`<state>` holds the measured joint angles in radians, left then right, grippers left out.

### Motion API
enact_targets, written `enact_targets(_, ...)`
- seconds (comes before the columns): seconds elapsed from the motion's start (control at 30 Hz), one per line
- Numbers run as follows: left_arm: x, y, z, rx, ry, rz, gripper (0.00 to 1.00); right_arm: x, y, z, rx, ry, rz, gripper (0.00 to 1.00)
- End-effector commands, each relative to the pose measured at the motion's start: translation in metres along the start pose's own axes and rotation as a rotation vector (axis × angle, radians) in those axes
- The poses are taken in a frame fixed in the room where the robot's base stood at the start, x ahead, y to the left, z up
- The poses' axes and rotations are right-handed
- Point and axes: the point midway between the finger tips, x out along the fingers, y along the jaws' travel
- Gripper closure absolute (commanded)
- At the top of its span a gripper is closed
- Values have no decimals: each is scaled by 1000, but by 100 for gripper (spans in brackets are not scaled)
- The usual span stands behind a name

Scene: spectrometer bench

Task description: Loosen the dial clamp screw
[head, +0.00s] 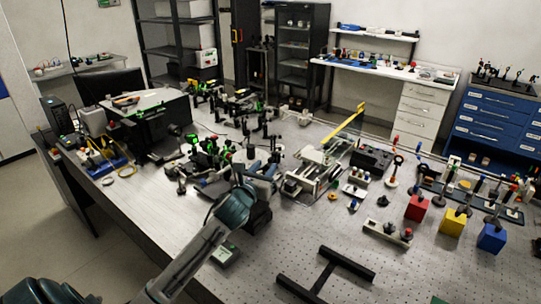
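My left arm comes in from the bottom left, and its gripper (264,170) is over the middle of the bench, among small optical parts. The fingertips are small and blend with the dark and blue-grey parts around them, so I cannot tell whether they are open or shut. I cannot make out the dial clamp screw; it is too small or hidden by the gripper and the crowded parts. My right gripper is out of view.
An instrument with a yellow bar (347,122) stands right of the gripper. Red (416,208), yellow (452,223) and blue (491,238) blocks stand farther right. A dark H-shaped frame (325,274) lies at the front. Green-marked optics (208,152) crowd the left.

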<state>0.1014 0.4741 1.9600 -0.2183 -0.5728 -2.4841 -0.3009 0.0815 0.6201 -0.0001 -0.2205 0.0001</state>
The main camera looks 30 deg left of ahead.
Motion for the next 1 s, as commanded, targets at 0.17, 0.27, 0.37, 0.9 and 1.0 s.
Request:
enact_targets(0.17, 31, 0, 3, -4, 1, 1, 66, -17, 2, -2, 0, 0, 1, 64)
enact_targets(0.27, 42, 0, 2, -3, 1, 1, 66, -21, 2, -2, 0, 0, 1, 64)
enact_targets(0.37, 49, 0, 1, -2, 1, 1, 66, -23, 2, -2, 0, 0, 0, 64)
enact_targets(0.9, 52, 0, -1, -2, 1, 0, 100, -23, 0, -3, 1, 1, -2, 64)
enact_targets(1.0, 52, 0, -1, -2, 1, 1, 100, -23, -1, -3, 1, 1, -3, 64)
